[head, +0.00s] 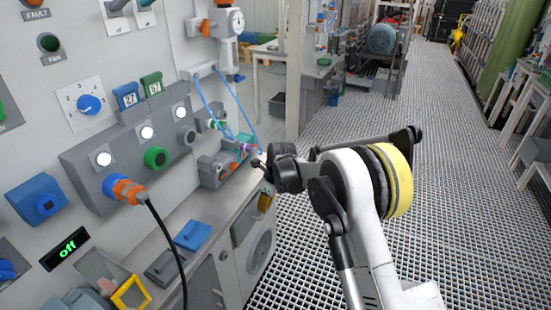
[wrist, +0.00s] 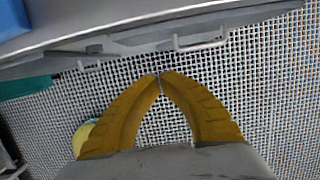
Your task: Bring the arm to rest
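My arm (head: 335,180) reaches in from the bottom right of the head view, with its elbow bent and its wrist out to the left by the counter (head: 215,222). My gripper (head: 265,203) shows there as a small yellow shape at the counter's front edge, pointing down. In the wrist view the two yellow fingers of my gripper (wrist: 160,78) come together at their tips. Nothing shows between them. Grated floor lies behind the fingers in that view.
The counter edge (wrist: 180,28) runs close above the fingertips in the wrist view. A control panel with an orange plug (head: 125,190) and a black cable fills the left. A blue motor (head: 382,39) stands far back. The grated floor (head: 470,200) on the right is clear.

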